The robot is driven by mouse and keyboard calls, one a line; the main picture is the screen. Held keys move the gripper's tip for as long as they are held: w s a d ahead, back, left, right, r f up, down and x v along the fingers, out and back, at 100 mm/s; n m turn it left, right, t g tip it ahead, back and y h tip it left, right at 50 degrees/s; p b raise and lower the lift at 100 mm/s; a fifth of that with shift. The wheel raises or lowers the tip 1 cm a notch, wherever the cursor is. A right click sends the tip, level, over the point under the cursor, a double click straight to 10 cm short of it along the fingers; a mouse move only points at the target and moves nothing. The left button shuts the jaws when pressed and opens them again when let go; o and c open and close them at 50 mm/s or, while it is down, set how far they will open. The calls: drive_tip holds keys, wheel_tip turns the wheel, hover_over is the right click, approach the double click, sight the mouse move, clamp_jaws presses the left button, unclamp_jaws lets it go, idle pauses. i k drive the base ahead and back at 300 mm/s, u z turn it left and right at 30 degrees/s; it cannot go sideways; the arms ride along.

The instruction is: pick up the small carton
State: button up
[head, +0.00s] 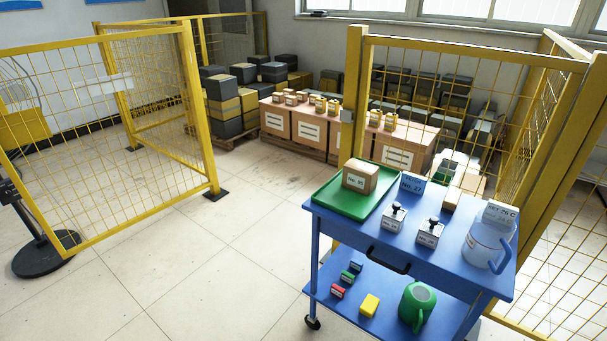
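A small brown carton (360,176) with a white label sits upright on a green tray (329,198). The tray lies on the left end of the blue cart's top shelf (365,229). The label's text is too small to read surely. My gripper is not in view, and nothing is seen touching the carton.
Two white boxes with black knobs (394,217) and a pale blue jug (487,243) share the cart top. The lower shelf holds a green watering can (417,303) and small coloured blocks. Yellow mesh fencing (540,190) stands close behind and right.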

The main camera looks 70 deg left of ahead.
sight(359, 176)
drive_tip(key=u, duration=2.4)
drive_tip(key=i, duration=1.95)
drive_tip(key=z, duration=0.65)
